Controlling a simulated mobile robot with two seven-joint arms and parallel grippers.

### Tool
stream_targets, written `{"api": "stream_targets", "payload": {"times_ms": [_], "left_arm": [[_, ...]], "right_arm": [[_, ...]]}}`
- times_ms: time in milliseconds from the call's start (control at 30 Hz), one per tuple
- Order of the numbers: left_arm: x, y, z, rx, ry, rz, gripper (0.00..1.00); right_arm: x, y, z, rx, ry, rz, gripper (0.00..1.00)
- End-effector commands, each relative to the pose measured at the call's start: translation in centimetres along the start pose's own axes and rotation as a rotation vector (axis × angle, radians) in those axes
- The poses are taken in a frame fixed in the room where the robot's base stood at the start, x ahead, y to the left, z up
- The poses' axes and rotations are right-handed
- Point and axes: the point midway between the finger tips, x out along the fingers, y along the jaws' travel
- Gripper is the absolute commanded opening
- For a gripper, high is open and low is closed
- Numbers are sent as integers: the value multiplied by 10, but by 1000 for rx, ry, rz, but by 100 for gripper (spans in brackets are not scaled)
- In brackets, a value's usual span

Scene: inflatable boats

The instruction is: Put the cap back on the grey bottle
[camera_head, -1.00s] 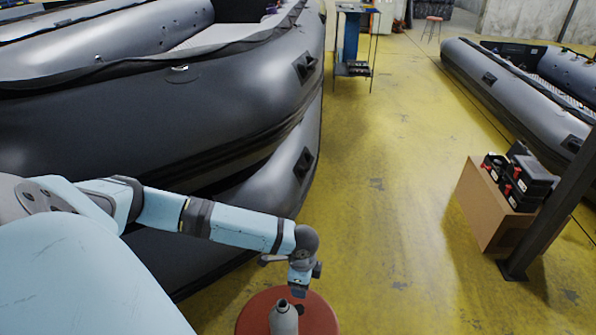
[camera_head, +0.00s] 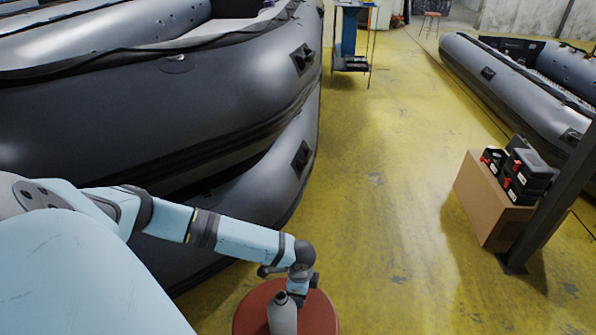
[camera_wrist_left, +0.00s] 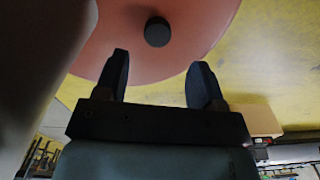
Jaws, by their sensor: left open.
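The grey bottle (camera_head: 283,318) stands upright on a round red stool top (camera_head: 320,318) at the bottom of the head view, its neck open. A large grey shape at the left of the wrist view (camera_wrist_left: 35,60) looks like the bottle close up. The cap (camera_wrist_left: 157,31), a small dark round piece, lies on the red top (camera_wrist_left: 205,22) in the wrist view, apart from the bottle. My left gripper (camera_wrist_left: 160,63) is open and empty, with the cap just beyond and between its fingertips. In the head view the left gripper (camera_head: 298,297) is low behind the bottle; the cap is hidden there. My right gripper is out of view.
Stacked grey inflatable boats (camera_head: 200,100) stand left, close behind my left arm. A cardboard box (camera_head: 485,200) with black-and-red cases (camera_head: 522,172) stands right beside a dark post (camera_head: 560,190). The yellow floor (camera_head: 375,140) between is clear.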

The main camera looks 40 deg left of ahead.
Motion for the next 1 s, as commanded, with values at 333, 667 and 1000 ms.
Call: {"api": "stream_targets", "payload": {"times_ms": [333,667,1000], "left_arm": [[40,4,5,0,0,0,63],[52,4,5,1,0,0,63],[52,4,5,0,0,0,15]], "right_arm": [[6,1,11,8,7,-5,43],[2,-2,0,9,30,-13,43],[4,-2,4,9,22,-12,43]]}}
